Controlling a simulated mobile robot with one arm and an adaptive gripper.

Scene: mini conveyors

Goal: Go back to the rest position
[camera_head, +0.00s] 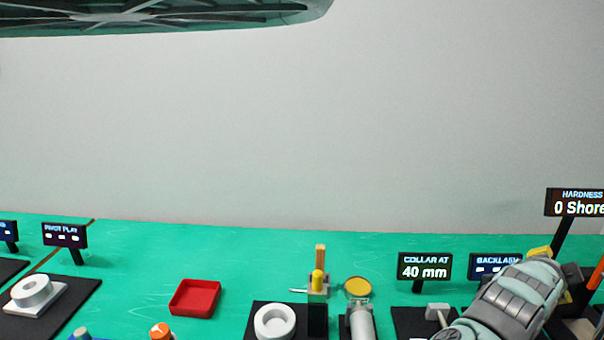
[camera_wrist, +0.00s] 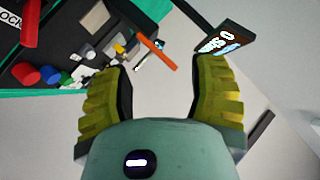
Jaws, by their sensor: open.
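My gripper shows in the wrist view (camera_wrist: 163,70). Its two ribbed yellow-green fingers stand wide apart with nothing between them, so it is open and empty. In the head view, my grey-green arm reaches in at the bottom right, in front of the equipment there. My fingertips cannot be made out clearly in that view. The wrist view is tilted, with the bench and its items at the upper left and a display sign (camera_wrist: 225,38) beyond the right finger.
A green bench (camera_head: 130,265) carries a red tray (camera_head: 195,298), a white ring (camera_head: 275,321), a "COLLAR AT 40 mm" sign (camera_head: 425,267) and a "HARDNESS" sign (camera_head: 576,202) close to my arm. The space above the bench's middle is clear.

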